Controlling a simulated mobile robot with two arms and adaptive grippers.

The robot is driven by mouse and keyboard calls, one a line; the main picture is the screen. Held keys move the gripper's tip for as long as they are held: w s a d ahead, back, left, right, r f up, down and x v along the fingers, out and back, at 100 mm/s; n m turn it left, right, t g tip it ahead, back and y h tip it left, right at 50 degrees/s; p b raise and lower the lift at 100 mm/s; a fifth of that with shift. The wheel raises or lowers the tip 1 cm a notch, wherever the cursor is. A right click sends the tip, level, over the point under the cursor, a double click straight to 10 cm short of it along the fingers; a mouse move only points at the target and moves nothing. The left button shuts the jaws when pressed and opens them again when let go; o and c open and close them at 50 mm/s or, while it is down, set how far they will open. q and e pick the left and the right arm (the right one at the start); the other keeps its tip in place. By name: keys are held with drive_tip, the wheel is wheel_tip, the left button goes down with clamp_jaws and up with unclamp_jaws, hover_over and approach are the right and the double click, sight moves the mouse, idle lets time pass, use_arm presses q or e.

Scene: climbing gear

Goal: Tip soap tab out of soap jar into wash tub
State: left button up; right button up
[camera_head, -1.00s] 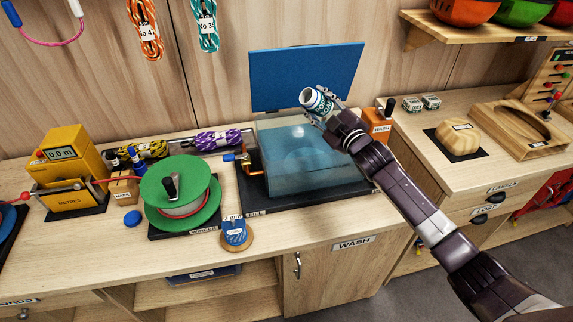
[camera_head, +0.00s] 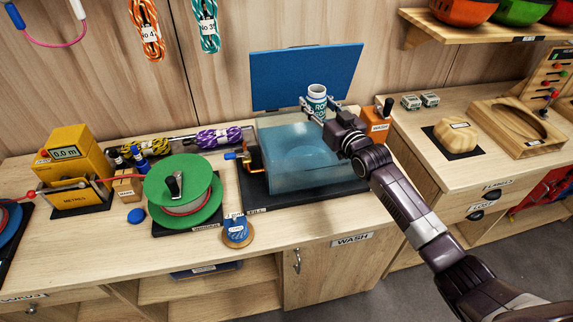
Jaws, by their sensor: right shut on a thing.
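The soap jar (camera_head: 317,98), a small white-and-teal cylinder with lettering, stands about upright in the air over the back of the wash tub, its open mouth up. My right gripper (camera_head: 316,108) is shut on the jar, its fingers at the jar's sides. The wash tub (camera_head: 318,165) is a clear bluish box on a dark base, with its blue lid (camera_head: 305,75) raised behind it. I cannot make out the soap tab; the jar's inside is too small to read, and the tub shows only pale blurs. My left gripper is not in view.
A blue round cap (camera_head: 136,215) lies on the bench. An orange box with a crank (camera_head: 377,125) is close to the tub's right. The bench front is mostly clear.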

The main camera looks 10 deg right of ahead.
sight(317, 88)
drive_tip(key=shift+r, duration=0.15)
wheel_tip(317, 88, up, 3)
drive_tip(key=p, duration=0.2)
drive_tip(key=shift+p, duration=0.35)
wheel_tip(317, 88, up, 2)
drive_tip(key=shift+p, duration=0.5)
drive_tip(key=shift+f, duration=0.2)
